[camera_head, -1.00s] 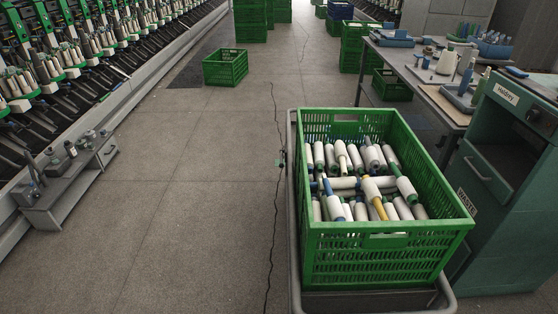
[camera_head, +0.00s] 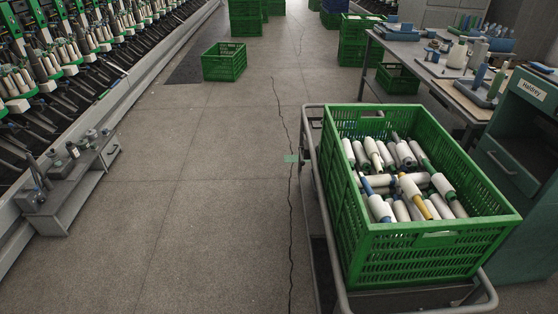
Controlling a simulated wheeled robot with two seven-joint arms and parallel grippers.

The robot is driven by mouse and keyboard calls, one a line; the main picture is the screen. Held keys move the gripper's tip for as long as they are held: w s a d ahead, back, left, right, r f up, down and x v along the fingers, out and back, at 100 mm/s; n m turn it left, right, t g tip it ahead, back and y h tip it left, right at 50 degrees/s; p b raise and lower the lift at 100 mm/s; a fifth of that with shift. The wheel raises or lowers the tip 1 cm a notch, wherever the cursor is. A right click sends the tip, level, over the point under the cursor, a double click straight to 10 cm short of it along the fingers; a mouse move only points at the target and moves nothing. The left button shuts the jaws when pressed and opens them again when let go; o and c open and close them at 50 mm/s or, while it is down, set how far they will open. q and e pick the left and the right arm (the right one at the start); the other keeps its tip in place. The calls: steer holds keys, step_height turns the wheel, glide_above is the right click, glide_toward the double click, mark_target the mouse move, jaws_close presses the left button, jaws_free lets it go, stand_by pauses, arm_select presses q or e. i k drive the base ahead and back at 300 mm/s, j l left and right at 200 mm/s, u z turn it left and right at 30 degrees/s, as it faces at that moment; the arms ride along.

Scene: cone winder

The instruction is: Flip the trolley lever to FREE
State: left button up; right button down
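The trolley (camera_head: 310,170) stands at the right, a grey tube frame around a green crate (camera_head: 432,240) full of yarn bobbins. I cannot tell whether this tab is the lever or a floor mark, and no FREE lettering is legible. The trolley's wheels are hidden. Neither of my grippers is in view.
Open grey floor (camera_head: 200,170) with a dark crack lies left of the trolley. A green cabinet (camera_head: 520,150) and a work table (camera_head: 450,85) stand close on its right. The winding machine (camera_head: 70,70) lines the left.

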mark_target(302, 163)
steer(key=i+j, duration=0.2)
steer(key=j, duration=0.15)
steer(key=i+j, duration=0.2)
steer(key=j, duration=0.15)
steer(key=i+j, duration=0.2)
steer(key=j, duration=0.15)
steer(key=i+j+z, duration=0.1)
steer(key=j, duration=0.25)
steer(key=i+j, duration=0.2)
steer(key=i, duration=0.35)
steer(key=i+j, duration=0.15)
steer(key=i, duration=0.4)
steer(key=i+j, duration=0.2)
steer(key=i, duration=0.35)
steer(key=l+z, duration=0.05)
